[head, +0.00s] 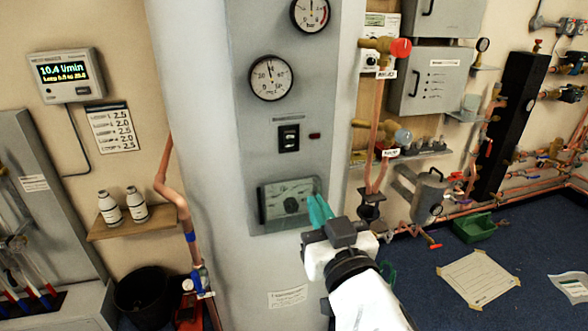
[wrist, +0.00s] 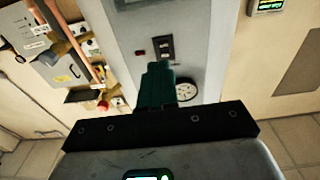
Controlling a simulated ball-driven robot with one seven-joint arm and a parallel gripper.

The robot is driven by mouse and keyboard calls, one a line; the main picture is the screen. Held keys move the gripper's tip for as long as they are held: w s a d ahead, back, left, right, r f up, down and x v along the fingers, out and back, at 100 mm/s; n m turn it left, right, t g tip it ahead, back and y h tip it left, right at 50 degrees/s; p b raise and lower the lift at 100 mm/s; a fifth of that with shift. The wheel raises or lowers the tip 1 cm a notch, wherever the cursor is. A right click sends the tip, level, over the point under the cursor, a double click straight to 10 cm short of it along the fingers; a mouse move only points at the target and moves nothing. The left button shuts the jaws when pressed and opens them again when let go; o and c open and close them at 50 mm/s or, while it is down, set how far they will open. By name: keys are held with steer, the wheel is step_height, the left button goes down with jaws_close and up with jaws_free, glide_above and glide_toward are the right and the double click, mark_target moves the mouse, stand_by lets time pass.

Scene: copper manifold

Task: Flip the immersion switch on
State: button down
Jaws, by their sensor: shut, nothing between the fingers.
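The immersion switch (head: 289,138) is a small black rocker in a dark plate on the grey column's front, below a round gauge. A small red lamp (head: 315,135) sits to its right. In the wrist view, which is turned over, the switch (wrist: 166,46) shows just beyond the fingertips. My gripper (head: 319,207) is shut and empty, its teal fingers pointing up. In the head view it is below and right of the switch, in front of the lower panel's right edge. In the wrist view its fingers (wrist: 157,82) are together. Which way the rocker is set cannot be told.
Copper pipes with a red-capped valve (head: 400,48) run close on the right. A shelf with two bottles (head: 130,222) is at left.

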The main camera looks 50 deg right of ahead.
mark_target(290, 138)
steer(key=r, duration=0.1)
steer(key=r+t, duration=0.1)
steer(key=shift+s+a+r+h, duration=0.25)
steer(key=shift+a+r+h, duration=0.05)
steer(key=shift+a, duration=0.05)
steer(key=shift+w, duration=0.1)
steer(key=p+x, duration=0.4)
steer(key=x, duration=0.9)
steer(key=shift+r+p, duration=0.1)
steer(key=shift+p, duration=0.25)
steer(key=shift+w+d, duration=0.3)
steer(key=shift+w, duration=0.05)
steer(key=shift+r, duration=0.1)
